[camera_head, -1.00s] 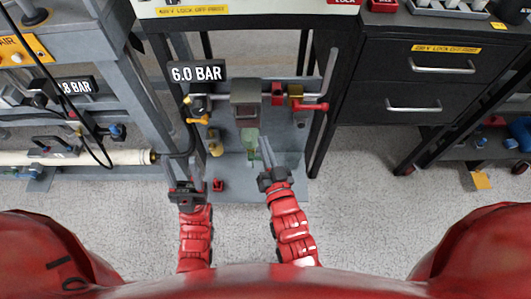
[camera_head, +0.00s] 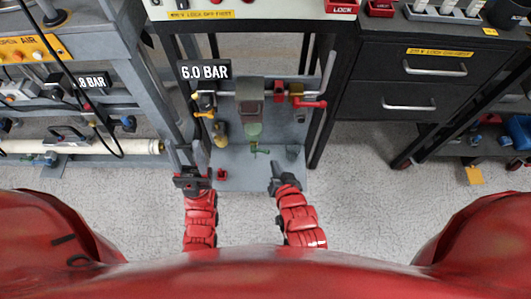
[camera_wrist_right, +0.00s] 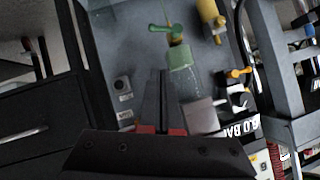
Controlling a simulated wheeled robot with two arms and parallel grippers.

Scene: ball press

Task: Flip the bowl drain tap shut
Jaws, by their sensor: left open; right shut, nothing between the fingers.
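The green bowl drain tap (camera_head: 258,151) hangs under the green-based bowl (camera_head: 252,132) in the middle of the frame. Its lever points sideways to the right. In the right wrist view the tap (camera_wrist_right: 168,29) shows at the top, its lever crosswise to the bowl (camera_wrist_right: 181,57). My right gripper (camera_head: 275,168) is shut and empty, lower right of the tap and apart from it. Its fingers (camera_wrist_right: 161,75) also show in the right wrist view, short of the tap. My left gripper (camera_head: 185,160) is open and empty, lower left of the tap.
A "6.0 BAR" sign (camera_head: 204,70) and yellow lever (camera_head: 203,114) are upper left of the bowl. A red block (camera_head: 221,174) is near my left gripper. A drawer cabinet (camera_head: 405,75) stands right.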

